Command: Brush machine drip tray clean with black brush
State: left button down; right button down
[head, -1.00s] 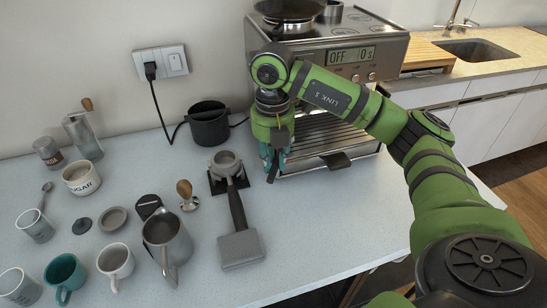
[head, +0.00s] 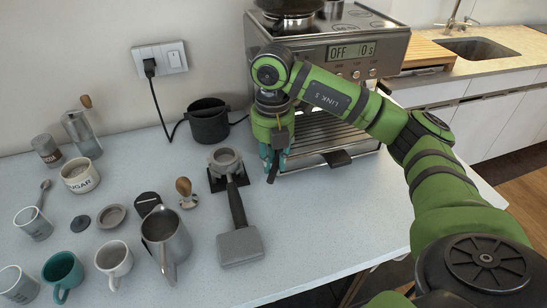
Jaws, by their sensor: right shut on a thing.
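The espresso machine (head: 385,58) stands at the back of the counter, with its slatted drip tray (head: 325,143) low at the front. My right gripper (head: 273,160) points down at the left end of the drip tray and is shut on the black brush (head: 272,174). Only a small dark part of the brush shows below the fingers; the fingers hide the rest. I cannot tell whether its bristles touch the tray. My right arm crosses in front of the machine and covers part of it. My left gripper is not in view.
A portafilter (head: 225,158) rests on a black stand left of the gripper, near a knock box (head: 209,122). The counter's front right is clear.

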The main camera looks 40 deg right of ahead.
jog(key=shift+f, duration=0.1)
jog(key=shift+d, duration=0.1)
jog(key=shift+s+d, duration=0.25)
jog(key=shift+d, duration=0.3)
jog(key=shift+s+d+b, duration=0.2)
jog(key=shift+d+b, duration=0.1)
jog(key=shift+d, duration=0.35)
